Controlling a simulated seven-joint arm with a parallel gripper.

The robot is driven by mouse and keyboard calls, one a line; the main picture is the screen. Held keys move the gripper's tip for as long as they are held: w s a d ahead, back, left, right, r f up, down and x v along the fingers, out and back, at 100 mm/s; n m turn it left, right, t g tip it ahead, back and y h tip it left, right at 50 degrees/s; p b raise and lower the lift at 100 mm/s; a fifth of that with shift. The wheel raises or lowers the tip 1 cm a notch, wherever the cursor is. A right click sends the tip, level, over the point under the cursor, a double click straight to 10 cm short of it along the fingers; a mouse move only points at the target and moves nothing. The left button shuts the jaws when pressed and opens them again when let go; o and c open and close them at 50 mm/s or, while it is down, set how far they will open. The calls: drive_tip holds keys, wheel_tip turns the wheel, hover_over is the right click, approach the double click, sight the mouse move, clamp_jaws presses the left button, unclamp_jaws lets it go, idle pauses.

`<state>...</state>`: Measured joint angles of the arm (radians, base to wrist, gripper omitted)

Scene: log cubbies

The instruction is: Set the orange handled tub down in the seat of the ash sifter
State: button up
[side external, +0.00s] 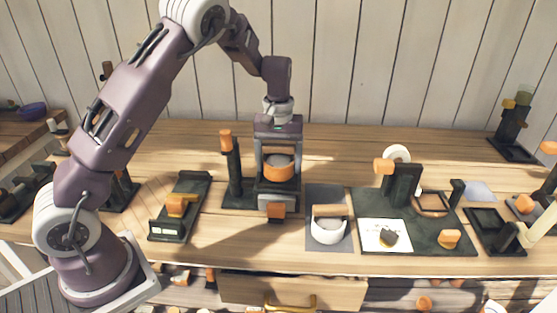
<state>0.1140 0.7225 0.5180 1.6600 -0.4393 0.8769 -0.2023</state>
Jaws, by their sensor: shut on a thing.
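The orange handled tub (279,168) is held upright between the fingers of my gripper (278,172), which is shut on it. It hangs above a dark stand (237,190) that has an upright post with an orange cap and a grey, orange-fronted part (277,208) in front. My gripper and the tub hide much of this stand's right side. I cannot tell for sure whether this stand is the ash sifter, and no empty seat shows clearly beneath the tub. The exact gap below the tub is also unclear.
A white tub with a wooden handle (329,233) stands on a grey mat just right. Further right, a dark board (440,235) carries posts, a square frame and a white card (384,234). A dark tray with an orange block (176,205) lies left. The table's back strip is mostly clear.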

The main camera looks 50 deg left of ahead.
drive_tip(key=shift+f, duration=0.25)
drive_tip(key=shift+r, duration=0.55)
drive_tip(key=shift+f, duration=0.55)
idle(1.1)
drive_tip(key=o, duration=1.7)
